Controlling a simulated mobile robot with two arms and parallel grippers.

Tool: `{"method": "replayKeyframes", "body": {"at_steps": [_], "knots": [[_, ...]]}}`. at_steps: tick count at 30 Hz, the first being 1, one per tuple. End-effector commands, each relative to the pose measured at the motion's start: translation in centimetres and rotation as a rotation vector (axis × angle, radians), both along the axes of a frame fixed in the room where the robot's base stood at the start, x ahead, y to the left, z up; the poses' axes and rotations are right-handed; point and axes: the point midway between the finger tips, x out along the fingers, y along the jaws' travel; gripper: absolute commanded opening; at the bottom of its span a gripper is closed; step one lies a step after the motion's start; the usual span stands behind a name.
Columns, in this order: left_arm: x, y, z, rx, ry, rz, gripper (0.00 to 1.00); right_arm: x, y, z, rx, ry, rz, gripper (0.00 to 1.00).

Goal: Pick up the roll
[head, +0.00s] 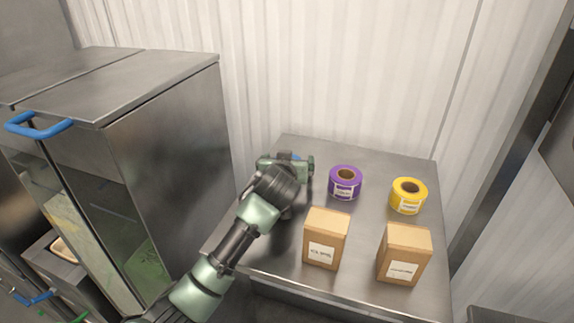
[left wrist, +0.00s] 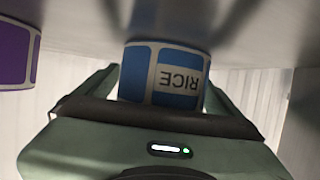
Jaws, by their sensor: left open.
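A blue roll (left wrist: 165,75) with a white label reading RICE shows upside down in the left wrist view, against the metal tabletop. In the head view only a small blue bit of it (head: 285,156) shows behind my left gripper (head: 287,168). In the left wrist view my left gripper (left wrist: 160,95) is open, with one finger on each side of the blue roll. Whether the fingers touch it I cannot tell. A purple roll (head: 345,181) and a yellow roll (head: 409,194) stand on the table to the right. My right gripper is not in view.
Two brown boxes (head: 326,239) (head: 403,255) stand at the front of the metal table (head: 375,300). A tall steel cabinet (head: 170,150) with a blue handle (head: 38,126) is at the left. A ribbed white wall (head: 340,80) is close behind the table.

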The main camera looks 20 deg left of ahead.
Motion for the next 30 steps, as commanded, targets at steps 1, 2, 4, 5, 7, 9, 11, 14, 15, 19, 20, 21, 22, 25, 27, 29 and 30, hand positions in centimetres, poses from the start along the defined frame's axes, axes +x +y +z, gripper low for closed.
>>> {"method": "replayKeyframes", "body": {"at_steps": [1,2,4,5,7,9,11,14,15,19,20,21,22,25,27,29,30], "knots": [[0.0,0.0,-0.1,0.000,0.000,0.000,0.96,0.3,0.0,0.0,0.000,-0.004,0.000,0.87],[0.0,0.0,-0.1,0.000,0.000,0.000,0.96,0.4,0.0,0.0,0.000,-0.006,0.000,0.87],[0.0,0.0,-0.1,0.000,-0.001,0.000,0.96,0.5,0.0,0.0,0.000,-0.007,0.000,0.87],[0.0,0.0,-0.1,0.000,0.000,0.000,0.96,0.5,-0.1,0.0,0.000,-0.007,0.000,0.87],[0.0,0.0,-0.1,0.000,0.000,0.000,0.82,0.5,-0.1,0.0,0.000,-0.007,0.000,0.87],[0.0,0.0,-0.1,0.000,0.000,0.000,0.63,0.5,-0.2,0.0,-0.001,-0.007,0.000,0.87],[0.0,0.0,-0.1,0.000,0.000,0.000,0.46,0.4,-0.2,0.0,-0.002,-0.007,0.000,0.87],[0.0,0.0,0.0,0.000,-0.001,0.000,0.25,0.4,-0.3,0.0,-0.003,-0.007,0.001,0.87],[0.0,0.0,0.0,0.000,-0.001,0.000,0.25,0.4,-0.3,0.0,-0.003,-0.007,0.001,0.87],[0.0,0.0,0.0,0.000,-0.001,0.000,0.25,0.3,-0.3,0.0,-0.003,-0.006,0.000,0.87],[0.0,0.0,0.0,0.000,-0.001,0.000,0.25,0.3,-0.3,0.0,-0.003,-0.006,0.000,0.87],[0.0,0.0,0.1,0.001,-0.001,0.001,0.25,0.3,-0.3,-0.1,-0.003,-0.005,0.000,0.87],[0.0,0.0,0.1,0.001,-0.001,0.001,0.25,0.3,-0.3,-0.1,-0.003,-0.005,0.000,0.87],[0.0,0.0,0.7,0.000,-0.003,0.001,0.25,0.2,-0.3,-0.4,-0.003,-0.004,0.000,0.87],[0.1,0.0,1.4,-0.001,-0.005,0.002,0.25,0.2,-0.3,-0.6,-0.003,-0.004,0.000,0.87],[0.1,0.0,2.2,-0.002,-0.006,0.001,0.25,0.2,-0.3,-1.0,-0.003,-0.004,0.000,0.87],[0.0,0.0,2.9,-0.003,-0.007,0.001,0.25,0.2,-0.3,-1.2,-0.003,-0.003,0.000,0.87]]}}
